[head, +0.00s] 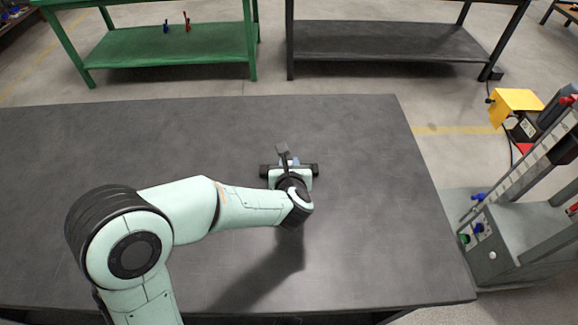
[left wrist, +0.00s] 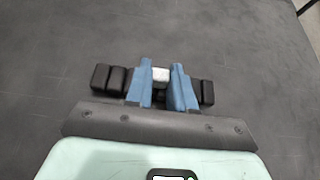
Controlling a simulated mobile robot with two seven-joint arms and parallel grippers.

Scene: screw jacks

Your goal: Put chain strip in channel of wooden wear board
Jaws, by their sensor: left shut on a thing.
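My left gripper (head: 285,158) is over the dark table, right of its middle. In the left wrist view the blue fingers of my left gripper (left wrist: 162,78) are closed around a small light grey piece (left wrist: 161,75). Only its pale end shows between the fingers; the rest is hidden, and I cannot tell for sure whether it is the chain strip. In the head view a dark grey piece (head: 282,149) shows at the fingertips, too small to name. I see no wooden wear board with a channel in either view. My right gripper is not in view.
The dark table top (head: 110,140) is otherwise bare. A grey machine with a rail (head: 525,235) stands off its right edge, with a yellow box (head: 515,103) behind it. A green bench (head: 170,45) and a dark bench (head: 390,42) stand beyond the far edge.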

